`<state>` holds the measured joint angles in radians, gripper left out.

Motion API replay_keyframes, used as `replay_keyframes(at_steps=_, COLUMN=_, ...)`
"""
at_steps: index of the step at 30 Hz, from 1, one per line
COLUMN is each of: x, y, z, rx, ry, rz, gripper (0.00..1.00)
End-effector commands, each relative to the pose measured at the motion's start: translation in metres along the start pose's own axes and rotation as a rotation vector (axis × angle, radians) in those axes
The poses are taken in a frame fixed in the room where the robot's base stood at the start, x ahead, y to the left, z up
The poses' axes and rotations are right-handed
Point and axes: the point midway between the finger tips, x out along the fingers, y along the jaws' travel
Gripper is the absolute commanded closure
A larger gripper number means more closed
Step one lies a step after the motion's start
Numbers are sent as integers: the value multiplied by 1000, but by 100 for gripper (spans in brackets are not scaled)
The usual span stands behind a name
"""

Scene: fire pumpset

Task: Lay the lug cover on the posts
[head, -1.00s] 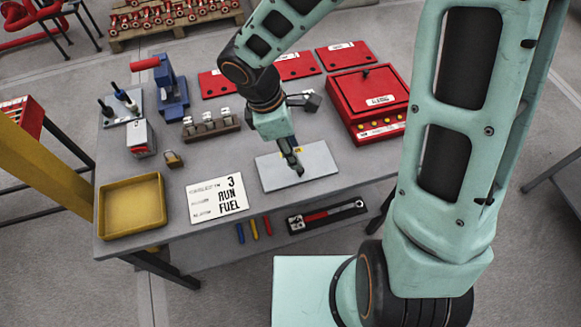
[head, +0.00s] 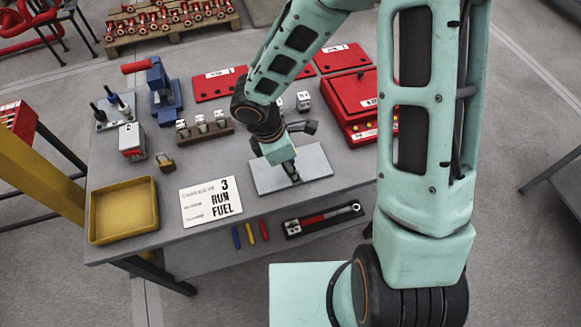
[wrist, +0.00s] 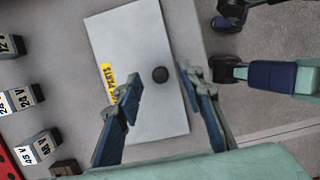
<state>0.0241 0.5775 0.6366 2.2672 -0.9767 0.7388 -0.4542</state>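In the wrist view the plate (wrist: 140,35) lies under my gripper (wrist: 160,80). I cannot tell how far the fingertips are above the plate. A grey base with upright dark-capped posts (head: 114,110) stands at the bench's far left.
Voltage-marked blocks (wrist: 40,146) and a red box (head: 362,100) lie beyond the plate.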

Motion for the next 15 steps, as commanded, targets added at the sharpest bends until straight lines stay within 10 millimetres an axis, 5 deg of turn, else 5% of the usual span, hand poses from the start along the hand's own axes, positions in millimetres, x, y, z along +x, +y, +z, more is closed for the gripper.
replay_keyframes(at_steps=11, x=14, y=0, z=0, rx=0, ry=0, rz=1, gripper=64)
replay_keyframes(at_steps=15, x=14, y=0, z=0, rx=0, ry=0, rz=1, gripper=80)
